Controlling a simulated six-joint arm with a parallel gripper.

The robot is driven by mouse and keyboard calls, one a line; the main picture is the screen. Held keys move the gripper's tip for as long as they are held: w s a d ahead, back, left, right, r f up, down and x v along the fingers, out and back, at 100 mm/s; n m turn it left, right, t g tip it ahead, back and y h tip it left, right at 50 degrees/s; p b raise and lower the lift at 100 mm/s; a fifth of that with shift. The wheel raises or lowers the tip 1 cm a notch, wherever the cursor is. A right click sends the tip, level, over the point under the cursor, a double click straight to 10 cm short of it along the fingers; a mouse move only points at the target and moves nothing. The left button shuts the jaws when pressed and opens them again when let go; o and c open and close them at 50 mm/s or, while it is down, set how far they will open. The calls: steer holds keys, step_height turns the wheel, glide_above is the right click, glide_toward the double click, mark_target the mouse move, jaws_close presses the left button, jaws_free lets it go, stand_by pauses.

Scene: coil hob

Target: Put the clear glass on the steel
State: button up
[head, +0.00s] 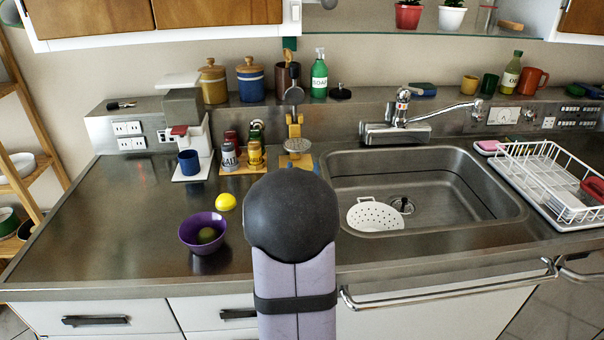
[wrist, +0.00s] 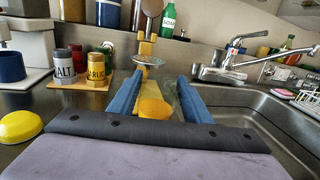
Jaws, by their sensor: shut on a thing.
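The clear glass (wrist: 167,90) shows faintly between the two blue fingers of my gripper (wrist: 161,82) in the wrist view. My gripper is shut on it. A yellow-orange patch shows low between the fingers; I cannot tell whether it is in the glass or behind it. In the head view my dark rounded arm hides the gripper and the glass. I cannot tell whether the glass touches the counter. The steel counter (head: 110,230) is broad and shiny, left of the sink.
A purple bowl (head: 190,243) with a green fruit and a yellow lemon-like piece (head: 225,201) lie on the left. Shakers on a board (head: 226,172), a blue mug (head: 189,162) and a yellow stand (head: 295,140) are behind. The sink (head: 450,195) holds a white strainer (head: 375,215).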

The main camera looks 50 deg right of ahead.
steer(key=shift+r, duration=0.25)
steer(key=shift+w+a+f+b, duration=0.3)
steer(key=shift+w+a, duration=0.05)
steer(key=shift+w, duration=0.05)
steer(key=w+a+r+n+t+y+b, duration=0.1)
steer(key=w+a+r+n+t+b, duration=0.1)
steer(key=w+a+r+b, duration=0.55)
steer(key=shift+s+d+f+m+g+h+p, duration=0.1)
steer(key=shift+s+d+f+m+g+h, duration=0.45)
steer(key=shift+f, duration=1.25)
steer(key=shift+s+d+f+m+g+h+p, duration=0.15)
steer(key=shift+s+f+m+g, duration=0.45)
steer(key=shift+s+f, duration=0.95)
steer(key=shift+s+d+f+m+g+h+p, duration=0.1)
steer(key=shift+s+d+f+m+g+h, duration=0.35)
steer(key=shift+f, duration=1.65)
steer(key=shift+f+b, duration=0.2)
steer(key=shift+b, duration=0.15)
